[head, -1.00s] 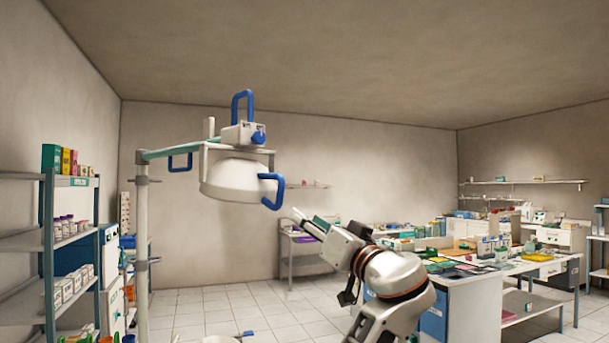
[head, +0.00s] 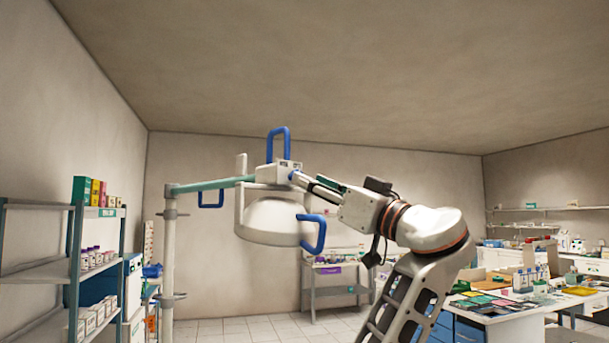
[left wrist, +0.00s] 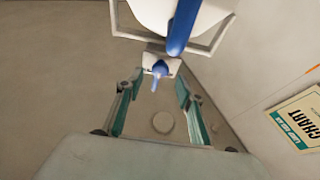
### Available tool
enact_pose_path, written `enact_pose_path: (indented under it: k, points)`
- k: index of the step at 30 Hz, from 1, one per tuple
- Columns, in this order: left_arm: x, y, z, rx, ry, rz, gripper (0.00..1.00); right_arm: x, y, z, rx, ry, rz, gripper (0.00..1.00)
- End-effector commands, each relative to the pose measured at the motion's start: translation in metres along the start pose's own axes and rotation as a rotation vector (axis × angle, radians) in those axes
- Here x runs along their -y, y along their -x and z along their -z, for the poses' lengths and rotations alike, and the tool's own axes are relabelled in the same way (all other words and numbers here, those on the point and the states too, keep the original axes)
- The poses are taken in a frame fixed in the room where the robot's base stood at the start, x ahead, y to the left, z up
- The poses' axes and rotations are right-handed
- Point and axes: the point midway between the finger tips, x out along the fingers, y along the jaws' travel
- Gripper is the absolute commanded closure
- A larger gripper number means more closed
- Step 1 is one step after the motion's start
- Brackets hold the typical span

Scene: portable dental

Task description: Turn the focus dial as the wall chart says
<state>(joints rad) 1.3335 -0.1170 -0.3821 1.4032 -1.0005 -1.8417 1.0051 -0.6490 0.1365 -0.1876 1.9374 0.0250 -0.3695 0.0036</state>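The dental lamp (head: 272,222) hangs from a teal arm, with blue handles and a small white box on top. The focus dial is a blue knob with a pointed lever (left wrist: 160,70) on the white box; in the head view its blue (head: 293,174) shows just at my gripper's tip. My left gripper (head: 303,180) reaches the box from the right. In the left wrist view it is open (left wrist: 159,86), one finger either side of the dial's lever; contact cannot be told. The wall chart (left wrist: 300,123) is cut off at the right and its setting is unreadable. My right gripper is out of view.
A blue loop handle (head: 278,143) rises behind the box, and another (head: 314,234) hangs below my gripper. The lamp's white post (head: 168,265) stands left, beside shelves (head: 40,278). A cluttered bench (head: 500,318) stands at the right.

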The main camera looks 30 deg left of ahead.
Motion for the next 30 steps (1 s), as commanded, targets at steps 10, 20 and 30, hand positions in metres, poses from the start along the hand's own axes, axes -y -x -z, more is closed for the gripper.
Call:
enact_pose_path:
  k: [10, 20, 30]
  points:
    - [0.0, -0.032, 0.0, 0.0, -0.001, -0.001, 0.63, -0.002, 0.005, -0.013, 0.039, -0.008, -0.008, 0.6]
    - [0.0, -0.032, 0.0, 0.0, 0.0, -0.002, 0.83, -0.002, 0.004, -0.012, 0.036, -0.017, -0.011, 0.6]
    - [0.0, -0.032, -0.001, 0.001, -0.01, -0.006, 1.0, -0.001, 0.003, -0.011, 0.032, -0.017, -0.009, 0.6]
